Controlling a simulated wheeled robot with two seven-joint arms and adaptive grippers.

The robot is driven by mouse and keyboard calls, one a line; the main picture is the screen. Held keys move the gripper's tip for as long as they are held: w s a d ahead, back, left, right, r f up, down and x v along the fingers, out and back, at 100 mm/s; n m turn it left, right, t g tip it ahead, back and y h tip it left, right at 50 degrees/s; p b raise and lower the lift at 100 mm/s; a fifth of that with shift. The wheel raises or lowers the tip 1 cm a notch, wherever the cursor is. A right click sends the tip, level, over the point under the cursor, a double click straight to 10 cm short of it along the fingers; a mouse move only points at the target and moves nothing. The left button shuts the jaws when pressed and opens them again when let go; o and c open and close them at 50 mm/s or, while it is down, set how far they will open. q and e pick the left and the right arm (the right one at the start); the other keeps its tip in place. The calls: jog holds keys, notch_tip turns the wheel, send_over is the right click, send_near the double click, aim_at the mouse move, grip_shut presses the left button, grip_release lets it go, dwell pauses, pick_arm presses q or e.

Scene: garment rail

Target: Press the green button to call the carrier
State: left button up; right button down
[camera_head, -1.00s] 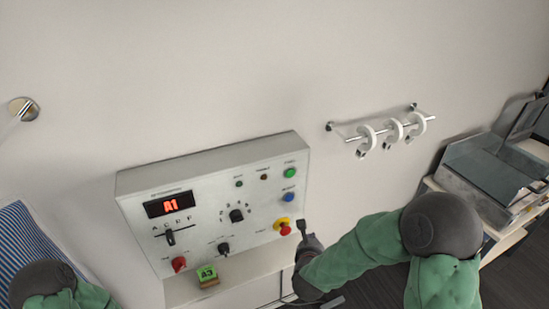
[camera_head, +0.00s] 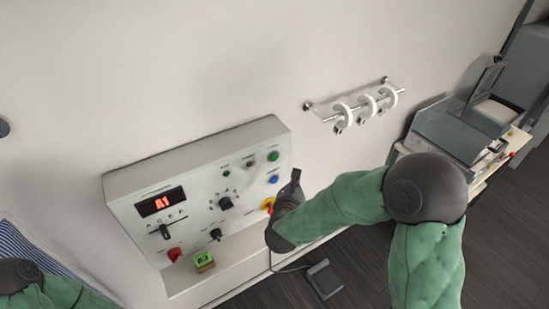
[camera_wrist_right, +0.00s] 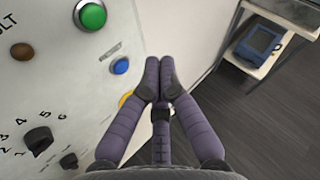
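The green button (camera_head: 273,156) sits at the upper right of the white control panel (camera_head: 130,188) in the head view. It also shows at the top of the right wrist view (camera_wrist_right: 92,15). The blue button (camera_head: 273,179) lies below it. My right gripper (camera_head: 296,175) is beside the panel's right edge, to the right of and below the green button, apart from it. In the wrist view its fingertips (camera_wrist_right: 160,62) are together with nothing between them. The gripper partly hides the yellow-and-red button (camera_head: 267,205). My left arm shows at the lower left, its gripper out of frame.
The panel has a red display (camera_head: 160,202) reading A1, knobs, a slider and a red switch (camera_head: 174,255). A green A3 block (camera_head: 203,261) sits below it. A wall rail (camera_head: 352,112) with white rings is to the right, beyond it a bench with trays (camera_head: 450,133).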

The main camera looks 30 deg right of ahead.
jog(key=w, duration=0.1)
send_near(278, 165)
jog(key=d, duration=0.1)
jog(key=w+d+r, duration=0.2)
jog(key=shift+d+r+p, duration=0.25)
jog(key=shift+d+p, duration=0.05)
dwell(0.4)
dwell(1.0)
jog(key=shift+w+b, duration=0.4)
jog(key=shift+b, duration=0.15)
